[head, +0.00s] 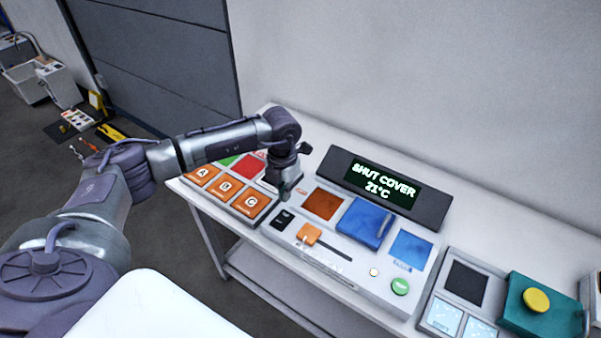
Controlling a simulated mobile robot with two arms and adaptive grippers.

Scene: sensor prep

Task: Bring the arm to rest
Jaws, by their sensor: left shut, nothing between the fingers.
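My left arm comes in from the left and reaches over the table to the control panel. My left gripper (285,191) points down at the left end of the panel (350,268). It is shut and empty, between the lettered orange buttons and the dark orange square. I cannot tell whether its tips touch the panel. A display (382,184) behind the panel reads "SHUT COVER" and 21°C. A blue cover (361,222) lies on the panel between the dark orange square (323,204) and a blue square (410,249). My right gripper is not in view.
Orange buttons A, B and C (226,187) and a red square (248,166) lie left of the gripper. An orange slider knob (309,234) and a green button (400,286) sit at the panel's front. A teal box (533,309) with a yellow knob stands right. A wall rises behind.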

